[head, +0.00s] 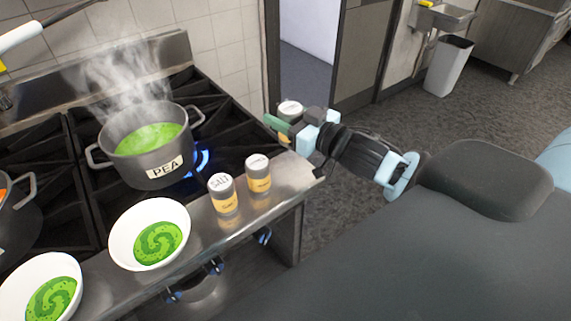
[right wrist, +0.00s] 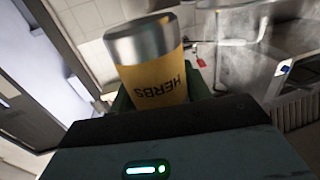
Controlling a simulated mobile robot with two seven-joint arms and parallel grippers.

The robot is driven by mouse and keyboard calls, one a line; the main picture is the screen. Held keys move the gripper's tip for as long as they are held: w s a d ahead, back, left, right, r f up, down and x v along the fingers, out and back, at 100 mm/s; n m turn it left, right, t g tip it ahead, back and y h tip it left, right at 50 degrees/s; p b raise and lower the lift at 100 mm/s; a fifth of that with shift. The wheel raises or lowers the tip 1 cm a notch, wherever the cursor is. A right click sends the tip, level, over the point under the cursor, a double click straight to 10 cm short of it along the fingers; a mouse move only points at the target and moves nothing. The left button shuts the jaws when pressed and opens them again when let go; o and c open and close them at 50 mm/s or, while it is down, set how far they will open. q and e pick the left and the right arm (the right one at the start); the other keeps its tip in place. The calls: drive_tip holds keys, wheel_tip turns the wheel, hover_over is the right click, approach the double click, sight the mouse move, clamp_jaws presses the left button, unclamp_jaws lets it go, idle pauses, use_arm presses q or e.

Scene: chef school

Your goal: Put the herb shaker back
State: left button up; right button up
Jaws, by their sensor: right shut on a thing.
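The herb shaker (right wrist: 150,72) has a silver cap and a yellow label reading HERBS. It looks tilted in the right wrist view, between the green fingers of my right gripper. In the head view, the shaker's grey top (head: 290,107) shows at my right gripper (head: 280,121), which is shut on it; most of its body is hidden. The gripper is near the stove's right end, beyond the two standing shakers. A salt shaker (head: 223,195) and another similar shaker (head: 258,174) stand upright on the steel front ledge (head: 200,224). My left gripper is not in view.
A steaming pot labelled PEA (head: 151,150) sits on the stove over a blue flame. Two white bowls of green soup, one nearer the shakers (head: 118,240) and one at lower left (head: 14,288), stand along the front. A little ledge right of the shakers is bare.

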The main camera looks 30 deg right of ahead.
sight(284, 138)
wheel_tip(284, 138, down, 6)
drive_tip(key=shift+r, duration=0.2)
drive_tip(key=shift+f, duration=0.5)
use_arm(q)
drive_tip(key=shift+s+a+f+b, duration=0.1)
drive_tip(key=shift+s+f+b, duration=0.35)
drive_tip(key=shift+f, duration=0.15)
use_arm(e)
drive_tip(key=shift+f, duration=1.6)
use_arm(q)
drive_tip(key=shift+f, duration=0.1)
use_arm(e)
drive_tip(key=shift+f, duration=0.2)
drive_tip(key=o, duration=1.1)
